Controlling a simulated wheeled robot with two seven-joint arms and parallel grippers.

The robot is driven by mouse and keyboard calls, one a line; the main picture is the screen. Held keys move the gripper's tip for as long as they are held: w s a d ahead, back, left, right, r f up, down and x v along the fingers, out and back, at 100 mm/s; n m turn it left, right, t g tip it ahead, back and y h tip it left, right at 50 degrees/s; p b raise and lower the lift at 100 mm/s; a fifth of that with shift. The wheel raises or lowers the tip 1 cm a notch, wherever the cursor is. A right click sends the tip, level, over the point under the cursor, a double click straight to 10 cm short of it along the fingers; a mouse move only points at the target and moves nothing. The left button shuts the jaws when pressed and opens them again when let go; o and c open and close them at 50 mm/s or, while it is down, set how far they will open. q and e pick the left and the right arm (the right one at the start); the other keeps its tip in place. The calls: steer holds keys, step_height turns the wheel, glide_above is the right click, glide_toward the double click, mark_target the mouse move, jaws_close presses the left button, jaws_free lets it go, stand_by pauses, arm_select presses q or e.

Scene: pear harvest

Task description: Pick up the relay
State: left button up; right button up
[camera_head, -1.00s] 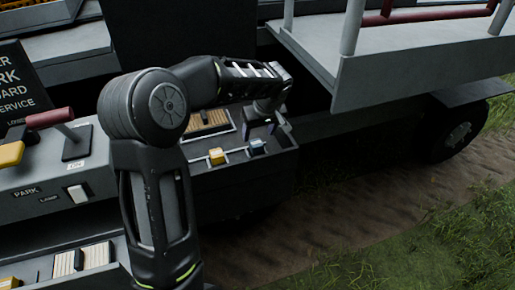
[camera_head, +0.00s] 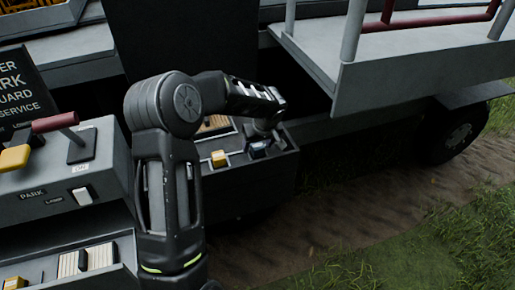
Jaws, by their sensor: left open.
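A dark open tray (camera_head: 245,178) in the machine's side holds two small blocks that could be relays; I cannot tell which is meant. One is a yellow block (camera_head: 219,158), standing clear of the gripper. The other is a blue-grey block (camera_head: 259,153) farther right, partly hidden by my left gripper. My left gripper (camera_head: 262,142) points down at the blue-grey block, open. Whether its fingers touch the block is too small to tell. My right gripper is not in view.
A control panel (camera_head: 105,199) with a red-handled lever (camera_head: 55,121), a yellow knob (camera_head: 14,158) and a white switch (camera_head: 82,196) stands at left. Below it a shelf holds a striped block (camera_head: 85,260). A grey railed platform (camera_head: 420,75) overhangs at right. Grass and dirt lie below.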

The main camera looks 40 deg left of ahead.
arm_select(q)
steer(key=shift+w+a+f, duration=0.1)
steer(key=shift+f, duration=0.25)
stand_by(0.3)
jaws_close()
stand_by(0.5)
